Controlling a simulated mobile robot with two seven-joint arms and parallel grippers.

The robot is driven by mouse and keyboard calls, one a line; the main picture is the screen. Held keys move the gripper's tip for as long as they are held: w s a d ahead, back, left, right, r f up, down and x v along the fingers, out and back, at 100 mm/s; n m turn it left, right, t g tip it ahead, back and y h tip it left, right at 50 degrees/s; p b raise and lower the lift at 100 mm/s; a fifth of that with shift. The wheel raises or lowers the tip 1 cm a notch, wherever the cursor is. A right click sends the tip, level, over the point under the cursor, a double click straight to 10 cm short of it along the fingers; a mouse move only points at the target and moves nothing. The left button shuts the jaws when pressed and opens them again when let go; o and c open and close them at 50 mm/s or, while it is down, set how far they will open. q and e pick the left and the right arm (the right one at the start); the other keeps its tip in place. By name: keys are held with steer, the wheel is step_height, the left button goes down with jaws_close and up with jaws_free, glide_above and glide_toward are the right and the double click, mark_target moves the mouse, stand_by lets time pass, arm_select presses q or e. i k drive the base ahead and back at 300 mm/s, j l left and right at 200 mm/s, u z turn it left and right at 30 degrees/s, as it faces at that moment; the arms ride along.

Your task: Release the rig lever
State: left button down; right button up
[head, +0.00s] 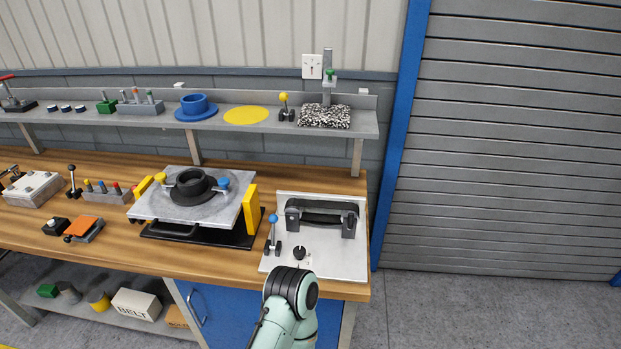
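A lever with a blue ball knob (273,219) stands nearly upright on the left side of a light metal plate (347,263) at the right end of the bench. On the same plate are a black bar-like fixture with grey end brackets (321,213) and a small black knob (299,253). Which lever is the rig lever is not marked. One of my arms comes up from the bottom, its dark rounded joint just in front of the plate's near edge. Neither gripper shows.
A tilted grey plate with a black ring (190,187) and yellow side blocks stands left of the metal plate. Other levers and small fixtures fill the bench's left. A shelf (270,127) with parts runs above. A blue post (401,120) and grey shutter (510,140) are at right.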

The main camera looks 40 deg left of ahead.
mark_target(273, 219)
steer(key=i+l+u, duration=0.1)
steer(key=l+u, duration=0.15)
steer(key=u, duration=0.15)
steer(key=i+l+u, duration=0.1)
steer(key=l+u, duration=0.25)
steer(key=i+l+u, duration=0.1)
steer(key=u, duration=0.3)
steer(key=l+u, duration=0.3)
steer(key=l, duration=0.2)
steer(key=l+u, duration=0.3)
steer(key=l, duration=0.15)
steer(key=k, duration=0.05)
